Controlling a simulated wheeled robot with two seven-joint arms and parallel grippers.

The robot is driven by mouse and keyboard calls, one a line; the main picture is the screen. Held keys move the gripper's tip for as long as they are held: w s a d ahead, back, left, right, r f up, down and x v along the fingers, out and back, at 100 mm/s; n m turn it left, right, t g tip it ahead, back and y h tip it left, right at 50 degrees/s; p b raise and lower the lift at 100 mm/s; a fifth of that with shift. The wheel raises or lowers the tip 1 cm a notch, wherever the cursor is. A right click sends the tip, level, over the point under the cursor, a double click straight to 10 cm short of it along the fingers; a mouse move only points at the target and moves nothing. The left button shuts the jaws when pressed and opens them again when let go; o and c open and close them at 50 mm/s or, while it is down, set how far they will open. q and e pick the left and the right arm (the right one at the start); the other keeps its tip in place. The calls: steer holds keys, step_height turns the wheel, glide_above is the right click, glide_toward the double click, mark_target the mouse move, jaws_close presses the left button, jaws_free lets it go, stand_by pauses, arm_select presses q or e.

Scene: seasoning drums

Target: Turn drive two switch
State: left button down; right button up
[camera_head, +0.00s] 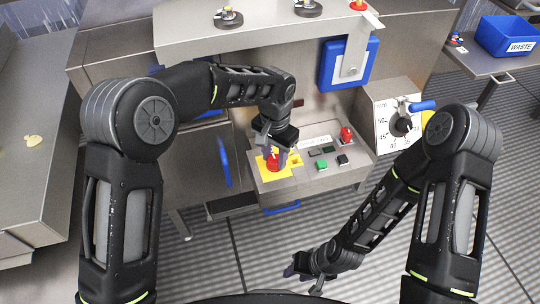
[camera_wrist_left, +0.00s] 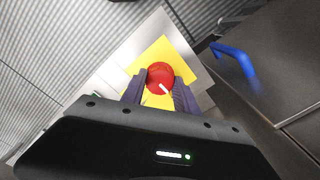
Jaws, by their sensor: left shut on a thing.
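A red round knob (camera_head: 273,161) sits on a yellow plate (camera_head: 263,166) at the left of a control panel. My left gripper (camera_head: 280,146) reaches down over it. In the left wrist view my left gripper (camera_wrist_left: 159,84) has one finger on each side of the red knob (camera_wrist_left: 160,73) and is shut on it. The knob's white mark points to the lower right there. A second red switch (camera_head: 346,134) stands at the panel's right. I cannot read which is drive two. My right gripper (camera_head: 304,278) is low over the floor, empty, its fingers apart.
The panel (camera_head: 330,176) also carries a green button (camera_head: 321,165), dark buttons and a pale label. A dial with a blue handle (camera_head: 422,105) is at the right. A blue handle (camera_head: 224,162) stands left of the panel. The striped floor in front is free.

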arm_select(q)
steer(key=c, duration=0.9)
jaws_free()
step_height(320, 180, up, 8)
steer(key=shift+f, duration=0.1)
